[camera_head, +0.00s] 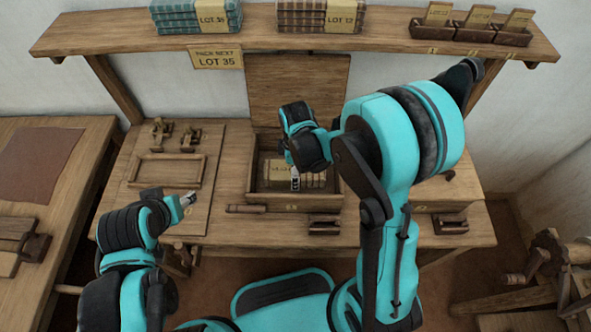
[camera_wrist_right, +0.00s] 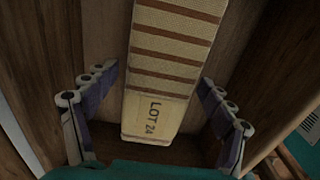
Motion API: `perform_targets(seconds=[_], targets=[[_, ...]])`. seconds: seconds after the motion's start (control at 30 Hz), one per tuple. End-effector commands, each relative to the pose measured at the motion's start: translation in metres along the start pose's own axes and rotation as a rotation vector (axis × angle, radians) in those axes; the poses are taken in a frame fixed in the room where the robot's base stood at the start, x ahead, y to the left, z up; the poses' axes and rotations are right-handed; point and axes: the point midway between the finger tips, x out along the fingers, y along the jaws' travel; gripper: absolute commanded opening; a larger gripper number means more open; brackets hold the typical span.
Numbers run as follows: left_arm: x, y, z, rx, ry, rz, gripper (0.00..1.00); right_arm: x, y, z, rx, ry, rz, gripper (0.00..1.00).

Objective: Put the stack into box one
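A striped cloth stack (camera_wrist_right: 165,60) with a "LOT 24" label lies in the open wooden box (camera_head: 252,178) at the middle of the bench; part of it shows in the head view (camera_head: 316,181). My right gripper (camera_head: 295,182) reaches down into this box. In the right wrist view my right gripper (camera_wrist_right: 157,80) is open, one finger on each side of the stack, with gaps visible between. My left gripper (camera_head: 189,199) is over the bench's left part, away from the box, with no object visible in it. Its fingers are too small to judge.
On the shelf stand a teal stack (camera_head: 196,18) marked LOT 35, a brown stack (camera_head: 318,16) marked LOT 12, and small card trays (camera_head: 432,31). A sign (camera_head: 216,59) reads LOT 35. An empty wooden tray (camera_head: 167,171) lies left. A closed-looking box (camera_head: 463,186) stands right.

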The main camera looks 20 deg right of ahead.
Motion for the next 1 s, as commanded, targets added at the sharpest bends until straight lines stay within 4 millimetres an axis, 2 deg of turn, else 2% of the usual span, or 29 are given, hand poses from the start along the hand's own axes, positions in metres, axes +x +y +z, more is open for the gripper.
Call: perform_targets(seconds=[0.17,0.27,0.7,1.0], targets=[[-0.001,0.000,-0.001,0.000,0.000,0.000,0.49,-0.001,0.000,0.000,0.000,0.000,0.000,0.82],[-0.005,0.000,-0.004,0.000,0.000,0.000,0.49,-0.009,0.000,0.000,0.000,0.000,0.000,0.82],[-0.038,0.000,-0.027,0.000,0.000,0.000,0.49,-0.100,0.000,0.000,0.000,0.001,-0.001,0.82],[-0.044,0.000,-0.031,0.000,0.000,0.000,0.49,-0.130,-0.003,0.003,0.037,0.008,0.014,0.82]])
